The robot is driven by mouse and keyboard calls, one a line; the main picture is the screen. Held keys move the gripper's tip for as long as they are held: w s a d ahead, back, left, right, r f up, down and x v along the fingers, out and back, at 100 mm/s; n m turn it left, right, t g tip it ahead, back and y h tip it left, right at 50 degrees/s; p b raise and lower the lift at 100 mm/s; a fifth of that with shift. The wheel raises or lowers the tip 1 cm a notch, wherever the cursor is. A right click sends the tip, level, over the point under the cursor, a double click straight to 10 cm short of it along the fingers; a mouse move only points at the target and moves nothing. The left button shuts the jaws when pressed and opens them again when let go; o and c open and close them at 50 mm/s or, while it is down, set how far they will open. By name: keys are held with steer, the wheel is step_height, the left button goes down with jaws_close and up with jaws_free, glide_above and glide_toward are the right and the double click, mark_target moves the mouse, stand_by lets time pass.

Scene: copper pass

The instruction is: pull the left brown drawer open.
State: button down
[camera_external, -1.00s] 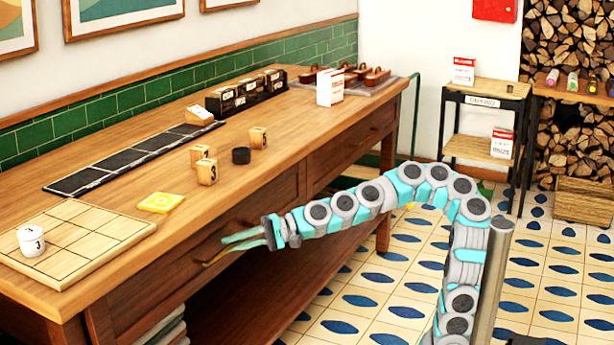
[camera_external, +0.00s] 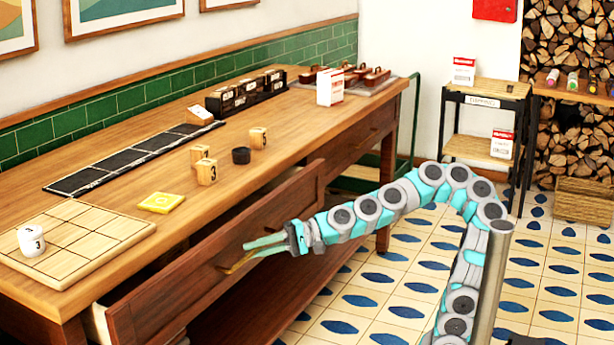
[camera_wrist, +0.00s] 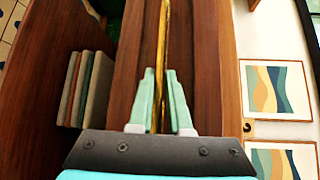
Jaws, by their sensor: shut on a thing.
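The left brown drawer (camera_external: 290,211) of the long wooden table stands partly pulled out, its front apart from the table body. Its inside is mostly hidden from the external view. My gripper (camera_external: 246,256) is at the drawer front, shut on the brass handle (camera_external: 228,268). In the wrist view the handle (camera_wrist: 163,50) runs as a thin gold bar between the two pale green fingers of my gripper (camera_wrist: 160,88), with the brown drawer front (camera_wrist: 195,60) behind it.
The table top (camera_external: 215,215) holds a wooden grid board (camera_external: 75,270), a yellow tile (camera_external: 161,202), several numbered blocks and a black round piece (camera_external: 241,155). Flat slabs (camera_wrist: 85,88) stand under the table. Tiled floor (camera_external: 350,300) in front of the table is free.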

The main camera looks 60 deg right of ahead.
steer(key=s+b, duration=0.8)
steer(key=s, duration=1.3)
steer(key=shift+f, duration=0.35)
steer(key=c, duration=1.2)
jaws_free()
steer(key=o, duration=0.3)
steer(key=shift+r, duration=0.25)
steer(key=shift+d, duration=0.1)
